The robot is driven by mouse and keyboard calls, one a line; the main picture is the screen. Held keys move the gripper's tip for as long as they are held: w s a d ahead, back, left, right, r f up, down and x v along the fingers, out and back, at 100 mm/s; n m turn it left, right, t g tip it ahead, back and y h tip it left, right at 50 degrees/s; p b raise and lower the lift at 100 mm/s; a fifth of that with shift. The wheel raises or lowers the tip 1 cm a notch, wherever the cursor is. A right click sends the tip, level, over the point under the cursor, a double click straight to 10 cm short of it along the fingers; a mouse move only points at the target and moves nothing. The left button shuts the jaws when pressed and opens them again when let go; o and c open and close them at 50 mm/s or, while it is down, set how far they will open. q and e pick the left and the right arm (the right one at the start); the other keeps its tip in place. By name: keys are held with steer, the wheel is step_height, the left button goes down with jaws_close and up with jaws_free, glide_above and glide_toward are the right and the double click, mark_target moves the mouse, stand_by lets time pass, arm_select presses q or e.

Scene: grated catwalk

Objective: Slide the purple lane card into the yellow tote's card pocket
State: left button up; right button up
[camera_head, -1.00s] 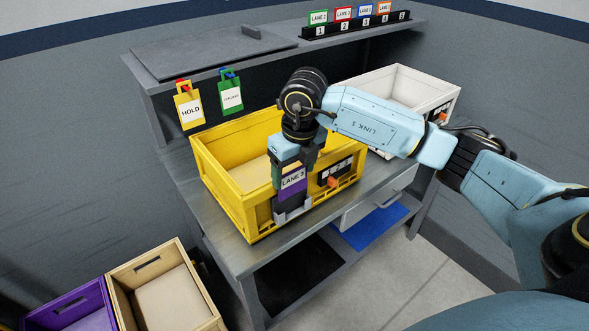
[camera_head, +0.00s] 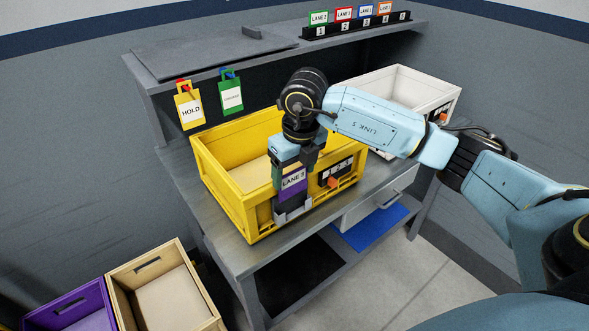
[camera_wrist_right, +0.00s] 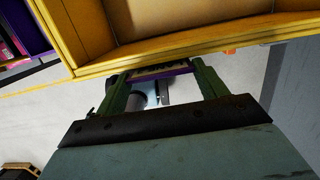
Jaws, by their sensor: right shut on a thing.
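The yellow tote (camera_head: 221,193) stands on the grey bench. Its grey card pocket (camera_head: 292,211) is on its front face, toward the left end. The purple lane card (camera_head: 293,184), with a white "LANE 3" label, stands upright at the pocket. Its lower part looks to be behind the pocket's front. My right gripper (camera_head: 291,166) is shut on the card's upper part, in front of the tote's rim. The right wrist view shows the card (camera_wrist_right: 163,72) edge-on between the green fingers, close to the tote's rim (camera_wrist_right: 200,50). My left gripper is out of view.
A black strip with an orange piece (camera_head: 335,180) is on the tote's front, right of the pocket. A white tote (camera_head: 398,82) stands behind. HOLD (camera_head: 190,112) and green tags (camera_head: 231,98) hang from the shelf. A card rack (camera_head: 357,27) is on top. Purple and tan bins are lower left.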

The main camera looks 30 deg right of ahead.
steer(key=o, duration=2.1)
steer(key=shift+f, duration=0.1)
steer(key=shift+o, duration=0.2)
step_height(320, 180, up, 8)
steer(key=p, duration=0.5)
